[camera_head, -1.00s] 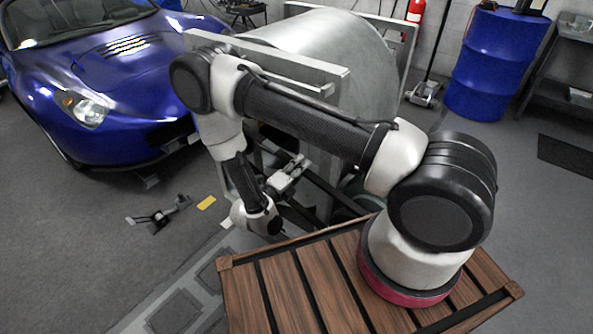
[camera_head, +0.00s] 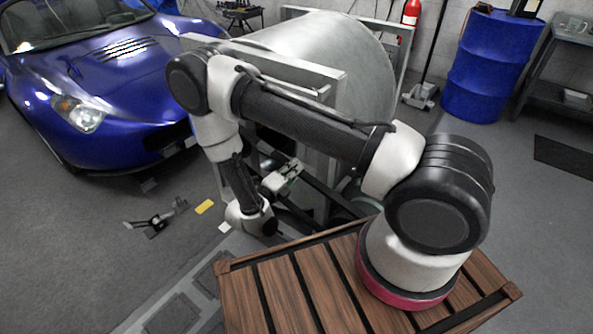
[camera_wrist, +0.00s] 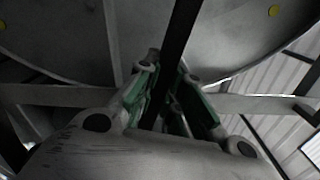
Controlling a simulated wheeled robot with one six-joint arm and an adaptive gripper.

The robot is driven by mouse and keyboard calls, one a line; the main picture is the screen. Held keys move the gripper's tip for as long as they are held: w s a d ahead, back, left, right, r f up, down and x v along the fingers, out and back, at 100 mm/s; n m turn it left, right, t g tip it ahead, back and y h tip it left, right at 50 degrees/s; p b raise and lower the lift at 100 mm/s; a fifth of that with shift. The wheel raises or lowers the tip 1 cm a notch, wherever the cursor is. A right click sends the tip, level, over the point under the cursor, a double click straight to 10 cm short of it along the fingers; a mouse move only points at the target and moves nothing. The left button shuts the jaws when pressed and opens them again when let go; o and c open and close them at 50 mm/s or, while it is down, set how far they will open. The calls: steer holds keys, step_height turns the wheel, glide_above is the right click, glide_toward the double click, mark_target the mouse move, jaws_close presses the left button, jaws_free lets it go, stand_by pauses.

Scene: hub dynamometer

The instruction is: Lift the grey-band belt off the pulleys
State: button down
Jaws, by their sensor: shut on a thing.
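A dark belt strand (camera_wrist: 180,45) runs down through the wrist view and passes between the two green-padded fingers of my gripper (camera_wrist: 172,100). My gripper is shut on this strand. The grey band is not clear on the part in view. In the head view my gripper (camera_head: 292,169) is low beside the metal frame under the big drum, with my arm reaching over from the right. Dark strips run near it there, but I cannot tell which is the belt. I cannot make out the pulleys clearly.
The large metal drum (camera_head: 345,60) and its frame (camera_head: 310,75) stand close behind my arm. A blue car (camera_head: 105,75) is at the left, with a yellow piece (camera_head: 204,207) on the floor near it. A blue barrel (camera_head: 487,65) stands at the back right.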

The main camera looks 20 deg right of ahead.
steer(key=shift+a, duration=0.2)
stand_by(0.3)
steer(key=shift+v, duration=0.8)
steer(key=shift+s, duration=0.1)
steer(key=shift+v, duration=0.75)
steer(key=shift+s+a, duration=0.1)
steer(key=shift+a, duration=0.05)
steer(key=shift+v, duration=0.75)
steer(key=shift+s, duration=0.1)
steer(key=v, duration=1)
steer(key=shift+s+a+r, duration=0.15)
steer(key=shift+a+r, duration=0.15)
steer(key=shift+a, duration=0.05)
stand_by(0.3)
